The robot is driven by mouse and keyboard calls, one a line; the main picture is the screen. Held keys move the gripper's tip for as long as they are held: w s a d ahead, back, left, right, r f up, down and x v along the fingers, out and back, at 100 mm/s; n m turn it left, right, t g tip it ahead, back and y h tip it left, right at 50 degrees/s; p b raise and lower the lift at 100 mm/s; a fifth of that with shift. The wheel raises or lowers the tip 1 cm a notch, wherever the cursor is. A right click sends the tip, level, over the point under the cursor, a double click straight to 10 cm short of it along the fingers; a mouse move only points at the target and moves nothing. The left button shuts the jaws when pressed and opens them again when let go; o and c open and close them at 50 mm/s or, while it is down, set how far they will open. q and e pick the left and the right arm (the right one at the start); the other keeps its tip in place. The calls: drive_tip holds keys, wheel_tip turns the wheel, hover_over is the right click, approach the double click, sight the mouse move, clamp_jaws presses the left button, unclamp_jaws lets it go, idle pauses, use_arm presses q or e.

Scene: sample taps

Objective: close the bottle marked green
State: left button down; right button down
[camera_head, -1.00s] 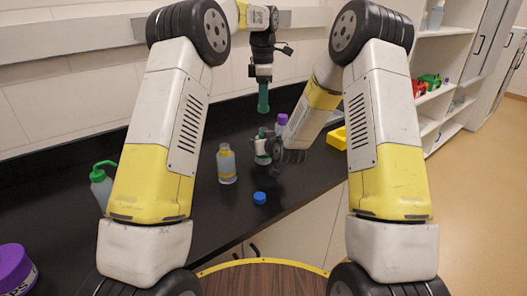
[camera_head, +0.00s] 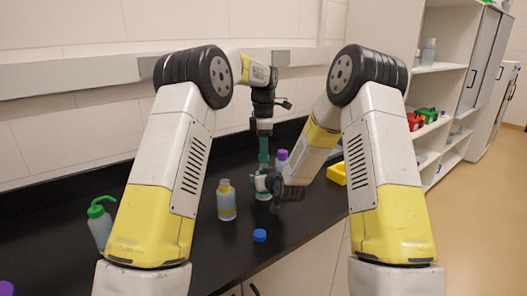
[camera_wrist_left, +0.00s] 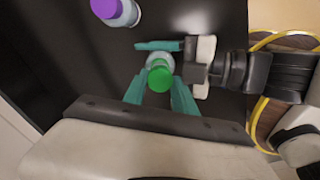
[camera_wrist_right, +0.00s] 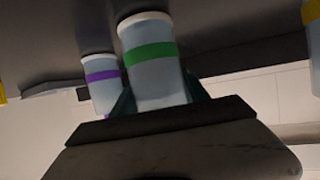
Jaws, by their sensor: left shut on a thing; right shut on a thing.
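The bottle marked green (camera_wrist_right: 158,75) stands upright, its green band clear in the right wrist view. My right gripper (camera_wrist_right: 155,103) is shut around it; in the head view the right gripper (camera_head: 272,186) partly hides the bottle (camera_head: 261,194). My left gripper (camera_head: 263,162) points straight down above that bottle, its teal fingertips near the bottle's top. In the left wrist view the left gripper (camera_wrist_left: 158,88) is shut on a green cap (camera_wrist_left: 160,78), which lies over the bottle's top. I cannot tell whether cap and neck touch.
An open bottle with a yellow band (camera_head: 227,203) stands left, with a loose blue cap (camera_head: 259,236) in front. A purple-capped bottle (camera_head: 281,158) stands close behind. A green-topped wash bottle (camera_head: 100,222) is far left; a yellow bin (camera_head: 337,173) is right.

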idle(0.3)
use_arm(q)
drive_tip(key=shift+f, duration=0.9)
drive_tip(key=shift+f, duration=0.55)
